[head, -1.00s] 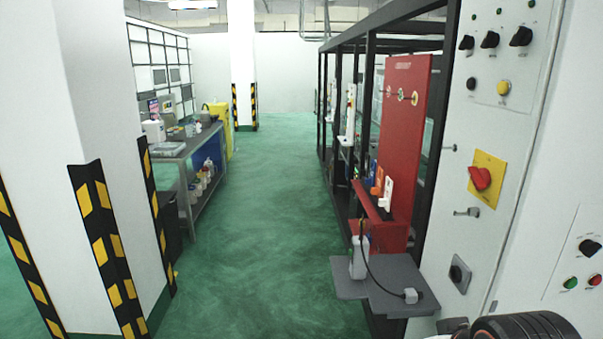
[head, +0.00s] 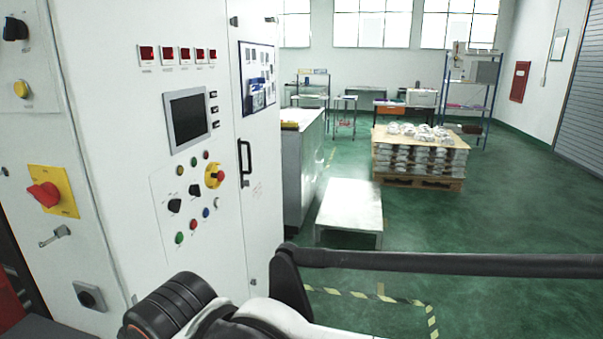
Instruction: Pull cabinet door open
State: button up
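A tall white control cabinet (head: 130,108) fills the left of the head view. Its front carries a dark screen, several red displays, knobs and buttons. At the right of this front is a narrow cabinet door (head: 262,190) with a black vertical bar handle (head: 245,163) near its left edge. The door looks shut. My arm shows at the bottom of the view, in front of the cabinet and low. My gripper cannot be made out, and nothing is seen touching the handle.
A low pale table (head: 350,205) stands right of the cabinet, by a grey bench (head: 303,165). A pallet of stacked castings (head: 420,155) is farther back. Yellow-black floor tape (head: 385,298) lies in front. Green floor is open at the right.

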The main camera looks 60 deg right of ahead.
aim_at(254, 46)
jog(key=z, duration=1.6)
jog(key=i+l+u, duration=0.15)
jog(key=i+l, duration=0.15)
jog(key=i, duration=0.3)
jog(key=i+l+u, duration=0.15)
jog(key=i+l, duration=0.2)
jog(key=i, duration=0.2)
